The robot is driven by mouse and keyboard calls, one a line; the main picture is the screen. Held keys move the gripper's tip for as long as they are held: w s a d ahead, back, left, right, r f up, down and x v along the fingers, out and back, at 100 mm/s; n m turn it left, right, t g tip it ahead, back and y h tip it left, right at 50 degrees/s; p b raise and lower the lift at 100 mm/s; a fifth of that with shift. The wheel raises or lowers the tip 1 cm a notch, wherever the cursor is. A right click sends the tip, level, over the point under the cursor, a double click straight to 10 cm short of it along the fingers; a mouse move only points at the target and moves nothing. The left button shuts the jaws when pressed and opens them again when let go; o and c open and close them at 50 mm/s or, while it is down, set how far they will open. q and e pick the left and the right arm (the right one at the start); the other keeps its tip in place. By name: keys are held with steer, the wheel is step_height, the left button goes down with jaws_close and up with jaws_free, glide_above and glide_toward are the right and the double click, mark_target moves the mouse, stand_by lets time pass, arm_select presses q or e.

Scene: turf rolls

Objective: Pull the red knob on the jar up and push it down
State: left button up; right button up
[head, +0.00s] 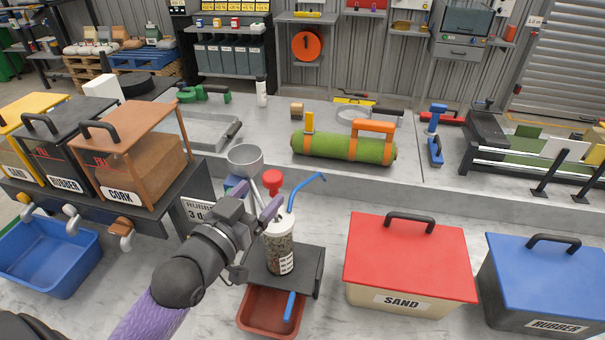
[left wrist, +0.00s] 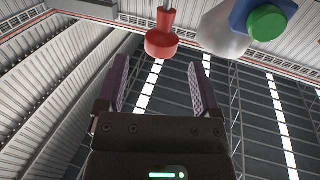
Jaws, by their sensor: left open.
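The jar (head: 279,250) stands upright on a small dark stand in the head view, with a white lid, dark grainy contents and a label. Its red knob (head: 272,178) sticks up above the lid. The knob also shows in the left wrist view (left wrist: 161,43), above the gap between the fingertips. My left gripper (head: 259,196) is open and empty, at the jar's left near the lid. One finger overlaps the lid in the picture; I cannot tell whether it touches. In the left wrist view the open fingers (left wrist: 160,62) have nothing between them. My right gripper is not in view.
A grey funnel (head: 245,157) and a blue bent tube (head: 307,183) stand close to the jar. A red tray (head: 259,321) lies below the stand. The red-lidded sand box (head: 410,258) is to the right. Labelled bins stand on the left, and a green turf roll (head: 345,147) lies behind.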

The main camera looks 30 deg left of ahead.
mark_target(278, 173)
arm_select(q)
steer(key=w, duration=0.7)
jaws_close()
steer(key=shift+f, duration=0.15)
